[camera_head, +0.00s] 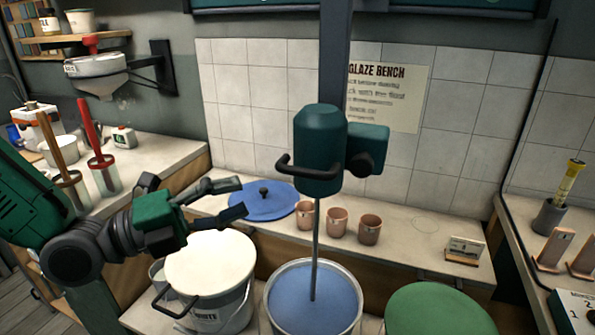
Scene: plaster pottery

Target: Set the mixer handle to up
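The mixer (320,150) is a dark teal motor head on a vertical dark post at the middle. Its dark bar handle (308,170) sticks out on the front left of the head. A thin shaft (316,245) runs down from the head into a bucket of blue glaze (313,300). My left gripper (240,198) is open and empty, its fingers pointing right. In the picture it lies left of the handle and a little lower, apart from it. My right gripper is not in view.
A white-filled bucket (210,262) stands below my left gripper. A blue lid (262,200) and several pink cups (337,222) are on the bench behind. A green round lid (438,312) is at the lower right. A label stand (464,250) is further right.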

